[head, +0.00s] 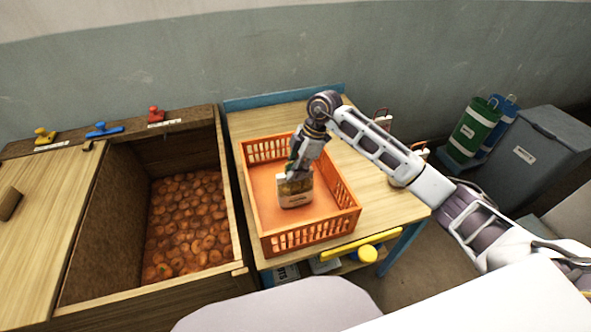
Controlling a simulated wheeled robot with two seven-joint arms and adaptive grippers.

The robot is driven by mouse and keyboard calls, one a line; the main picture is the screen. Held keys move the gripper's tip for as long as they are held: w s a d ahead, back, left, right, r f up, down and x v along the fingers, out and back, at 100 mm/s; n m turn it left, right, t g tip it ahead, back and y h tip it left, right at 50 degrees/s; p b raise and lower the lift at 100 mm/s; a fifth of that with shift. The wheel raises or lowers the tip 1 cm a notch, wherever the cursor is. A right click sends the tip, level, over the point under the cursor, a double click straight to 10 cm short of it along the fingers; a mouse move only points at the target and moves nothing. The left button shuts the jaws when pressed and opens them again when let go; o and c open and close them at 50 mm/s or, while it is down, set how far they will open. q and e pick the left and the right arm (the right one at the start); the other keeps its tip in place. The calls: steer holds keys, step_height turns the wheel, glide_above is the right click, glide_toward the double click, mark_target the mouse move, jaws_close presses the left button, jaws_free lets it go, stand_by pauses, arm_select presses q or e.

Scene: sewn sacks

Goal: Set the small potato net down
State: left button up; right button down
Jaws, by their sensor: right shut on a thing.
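The small potato net (295,190) is a little upright pack with a pale label on its lower half. It shows inside the orange crate (309,235) on the wooden table. My right gripper (297,172) reaches down into the crate from above and is shut on the top of the net. The gripper and wrist hide the net's upper end. I cannot tell whether the net's base touches the crate floor. My left gripper is not in view.
A wooden bin (226,190) of potatoes stands left of the table. The crate floor around the net looks bare. Green (473,130) and blue (508,112) containers and a grey cabinet (533,152) stand at right. A yellow bar (360,244) runs along the table's front.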

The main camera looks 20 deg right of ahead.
steer(key=shift+f, duration=0.15)
steer(key=c, duration=1.4)
jaws_free()
steer(key=shift+o, duration=0.2)
steer(key=b+v, duration=0.1)
steer(key=v, duration=1.1)
steer(key=shift+a, duration=0.1)
